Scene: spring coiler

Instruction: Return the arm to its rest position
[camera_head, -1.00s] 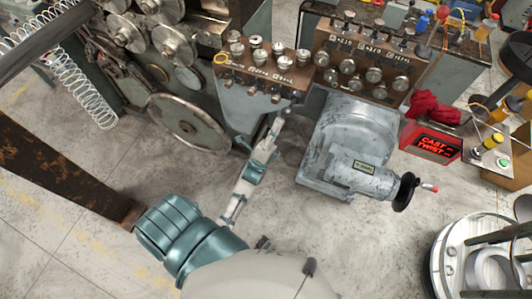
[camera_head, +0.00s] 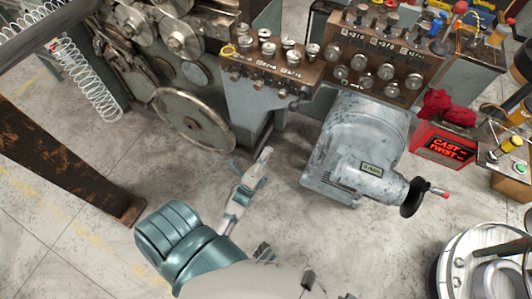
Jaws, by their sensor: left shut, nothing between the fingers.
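My left arm (camera_head: 205,250) comes in from the bottom with its teal and pale links. Its slim left gripper (camera_head: 265,155) points up the picture, fingers together with nothing between them. The gripper shows over the bare floor, left of the grey motor unit and below the brown control block. It appears apart from both. My right gripper is not in view.
The coiler (camera_head: 195,120) with its wheels stands at upper left, beside a coiled spring (camera_head: 90,90). A grey motor unit (camera_head: 350,150) with a hand crank (camera_head: 415,195) is right of centre. A rusty beam (camera_head: 60,170) crosses the left.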

